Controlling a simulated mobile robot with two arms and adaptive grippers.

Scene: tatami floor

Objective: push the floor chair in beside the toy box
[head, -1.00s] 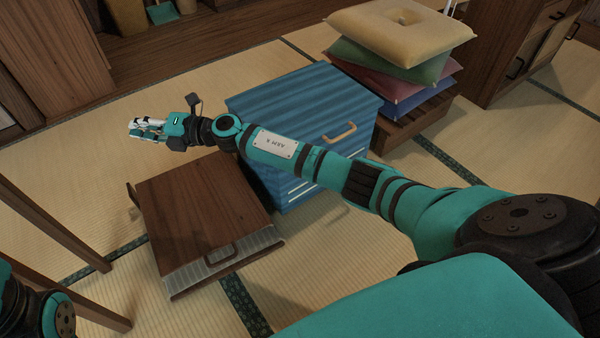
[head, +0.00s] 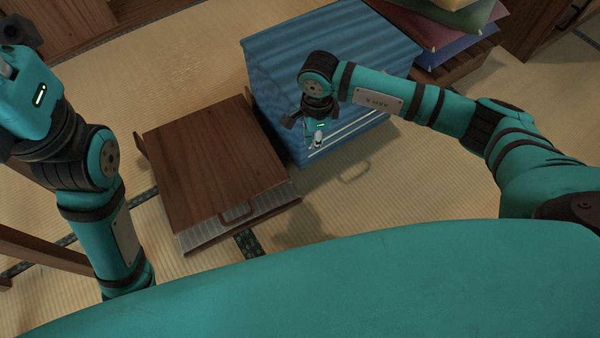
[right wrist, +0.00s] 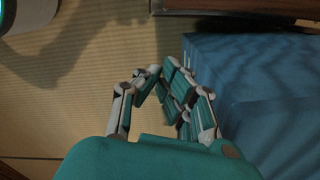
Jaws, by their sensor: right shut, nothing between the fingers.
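A low brown wooden piece (head: 205,165) with a loop handle and a grey ribbed edge, apparently the floor chair, lies in the middle left of the head view. The blue striped box (head: 335,45), apparently the toy box, stands just right of it, close alongside. My right gripper (head: 318,140) is shut and empty, pointing down before the box's front face. In the right wrist view its fingers (right wrist: 160,75) are over floor, the box (right wrist: 260,95) is at right and a brown wooden edge (right wrist: 235,6) at top. My left gripper (head: 8,68) is cut off at the left edge.
Stacked cushions (head: 445,25) sit on a low wooden stand (head: 455,62) at the upper right. A wooden cabinet (head: 535,25) is beyond them. Wooden bars (head: 40,248) lie at the lower left. Tatami floor (head: 185,80) is clear behind the chair.

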